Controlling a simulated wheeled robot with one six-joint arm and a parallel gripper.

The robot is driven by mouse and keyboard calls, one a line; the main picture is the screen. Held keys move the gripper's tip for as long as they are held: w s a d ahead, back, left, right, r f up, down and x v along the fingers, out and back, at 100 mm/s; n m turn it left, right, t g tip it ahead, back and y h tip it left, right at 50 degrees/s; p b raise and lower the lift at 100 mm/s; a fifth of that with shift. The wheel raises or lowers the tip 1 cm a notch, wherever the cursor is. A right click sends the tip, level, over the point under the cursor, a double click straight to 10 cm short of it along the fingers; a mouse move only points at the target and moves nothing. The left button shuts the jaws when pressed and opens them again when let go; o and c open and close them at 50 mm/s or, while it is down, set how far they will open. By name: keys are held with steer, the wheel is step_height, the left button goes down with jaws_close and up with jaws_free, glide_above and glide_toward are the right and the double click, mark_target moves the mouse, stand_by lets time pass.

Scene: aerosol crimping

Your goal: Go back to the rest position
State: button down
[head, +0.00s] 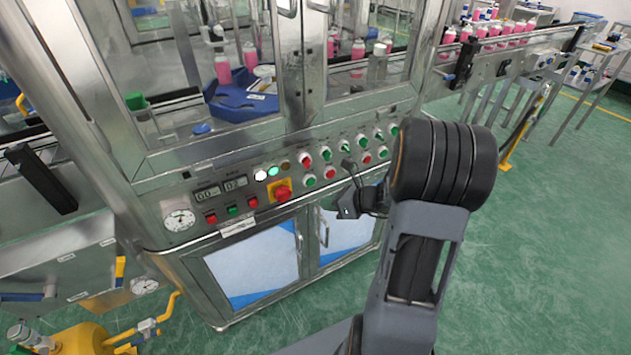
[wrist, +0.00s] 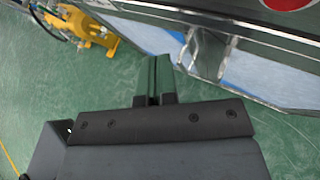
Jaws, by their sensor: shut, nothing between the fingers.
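My gripper (head: 349,205) is small and partly hidden behind my dark arm joint in the head view. It is in front of the crimping machine's control panel (head: 237,227), near the lower right buttons, and holds nothing. In the wrist view my gripper (wrist: 154,85) points down past the machine's cabinet, with its two fingers together. Green floor shows beyond the fingers. I cannot tell the exact gap between the gripper and the panel.
The panel carries a red emergency stop (head: 283,194), a pressure gauge (head: 179,220) and several buttons. Cabinet doors (head: 255,272) are below. A conveyor with pink bottles (head: 493,31) runs at the upper right. Green floor (head: 540,240) on the right is clear. Yellow equipment (head: 80,338) stands lower left.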

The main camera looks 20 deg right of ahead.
steer(key=s+a+r+n+g+h+p, duration=0.3)
steer(key=s+n+g, duration=0.5)
steer(key=n, duration=0.7)
steer(key=s+a+r+n+t+h+p, duration=0.1)
steer(key=r+n+p, duration=0.4)
steer(key=r, duration=0.5)
steer(key=s+a+r+n+t+h+p, duration=0.1)
steer(key=s+a+r+n+h+p, duration=0.3)
steer(key=r+n, duration=0.6)
steer(key=shift+s+a+r+t+h+p, duration=0.3)
steer(key=shift+s+a+r+p, duration=0.25)
steer(key=shift+p, duration=0.7)
stand_by(3.2)
